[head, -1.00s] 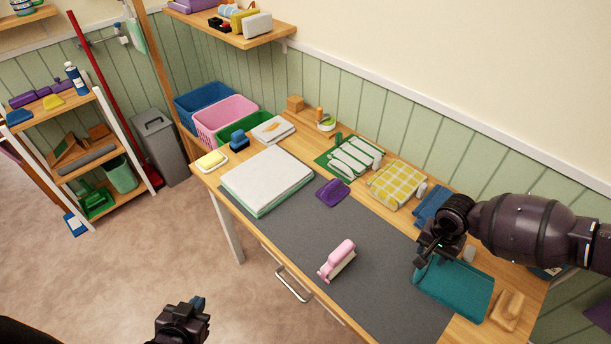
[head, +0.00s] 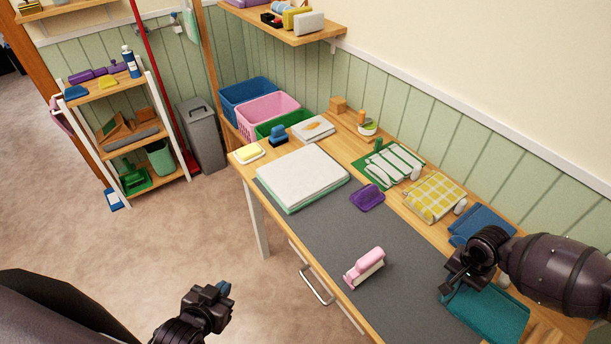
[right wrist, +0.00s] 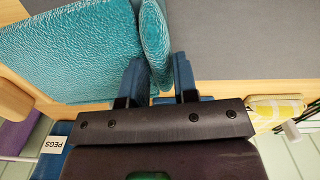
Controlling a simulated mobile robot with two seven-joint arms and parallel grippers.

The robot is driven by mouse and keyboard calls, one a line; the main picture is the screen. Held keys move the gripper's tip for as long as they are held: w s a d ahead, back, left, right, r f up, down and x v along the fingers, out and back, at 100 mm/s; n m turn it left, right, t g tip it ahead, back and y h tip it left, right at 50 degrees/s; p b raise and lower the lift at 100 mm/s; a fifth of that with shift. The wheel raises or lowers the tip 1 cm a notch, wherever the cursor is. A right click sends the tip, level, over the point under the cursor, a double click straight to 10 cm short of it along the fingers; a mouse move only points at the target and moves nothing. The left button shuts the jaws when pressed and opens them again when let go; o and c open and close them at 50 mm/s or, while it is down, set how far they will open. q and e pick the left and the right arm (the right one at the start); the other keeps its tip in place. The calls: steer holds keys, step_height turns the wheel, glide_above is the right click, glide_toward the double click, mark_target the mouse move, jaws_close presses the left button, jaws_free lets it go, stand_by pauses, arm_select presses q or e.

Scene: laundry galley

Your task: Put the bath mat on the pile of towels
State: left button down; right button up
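The teal bath mat (head: 490,315), folded, lies at the near right of the bench. My right gripper (head: 458,282) is at its left far corner. In the right wrist view my two blue fingers (right wrist: 161,72) stand close on either side of the edge of the bath mat (right wrist: 75,50), and its folded edge fills the gap between their tips. The pile of towels (head: 300,175), white on top with green below, lies flat at the far left of the grey mat. My left gripper (head: 222,292) is over the floor, away from the bench; its fingers are too small to judge.
On the grey mat (head: 330,235) a pink brush (head: 366,267) and a purple item (head: 367,197) lie between the bath mat and the pile. The soap dish (head: 248,153) sits beyond the pile.

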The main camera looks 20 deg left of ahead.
jaws_close()
steer(key=shift+r+p, duration=0.9)
steer(key=shift+r, duration=0.55)
step_height(320, 180, up, 8)
steer(key=shift+d+f, duration=0.1)
steer(key=shift+d, duration=0.05)
stand_by(0.4)
